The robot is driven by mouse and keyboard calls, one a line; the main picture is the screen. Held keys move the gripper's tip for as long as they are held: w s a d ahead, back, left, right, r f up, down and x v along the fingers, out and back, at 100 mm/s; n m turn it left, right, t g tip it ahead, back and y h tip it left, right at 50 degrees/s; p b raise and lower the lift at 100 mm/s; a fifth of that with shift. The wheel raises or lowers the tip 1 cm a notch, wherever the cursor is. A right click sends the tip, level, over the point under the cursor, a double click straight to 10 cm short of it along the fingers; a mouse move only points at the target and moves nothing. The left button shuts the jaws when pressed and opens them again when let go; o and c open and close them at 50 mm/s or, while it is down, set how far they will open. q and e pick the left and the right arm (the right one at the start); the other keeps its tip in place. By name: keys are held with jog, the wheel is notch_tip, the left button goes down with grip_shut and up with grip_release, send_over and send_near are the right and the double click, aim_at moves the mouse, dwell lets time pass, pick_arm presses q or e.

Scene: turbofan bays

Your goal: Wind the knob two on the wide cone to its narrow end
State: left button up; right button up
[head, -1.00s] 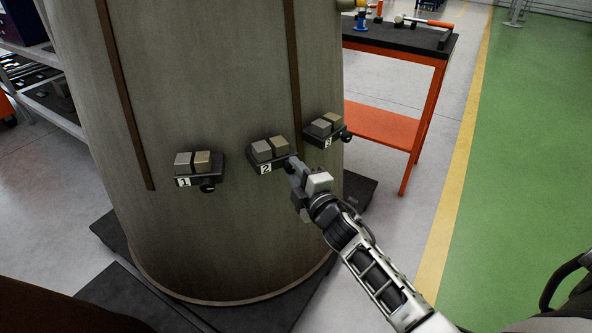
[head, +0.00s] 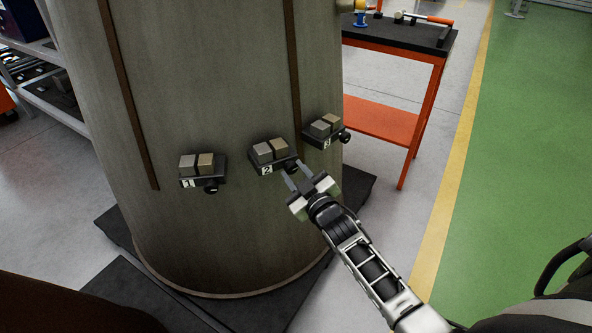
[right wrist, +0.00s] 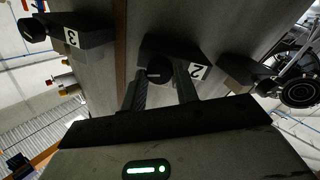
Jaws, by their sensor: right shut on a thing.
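The wide cone (head: 215,225) stands upright on a dark base, tan-grey with dark vertical strips. Along its lower side sit small brackets labelled 1, 2 and 3, each with two blocks and a black knob. Knob two (head: 291,165) is at the right underside of bracket 2 (head: 265,168). My right gripper (head: 294,172) reaches it from the lower right, one finger on each side, shut on it. My left gripper is out of view.
Knob one (head: 211,186) is to the left and knob three (head: 345,137) is close on the right of my gripper. An orange table (head: 385,120) with tools on its black top stands behind at right. Open green floor (head: 520,150) lies further right.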

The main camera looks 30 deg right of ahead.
jog(key=shift+m+p, duration=0.35)
jog(key=shift+m, duration=1.15)
jog(key=o, duration=1)
jog(key=shift+s, duration=0.1)
jog(key=s, duration=1.6)
jog(key=shift+p, duration=0.3)
jog(key=shift+w, duration=0.1)
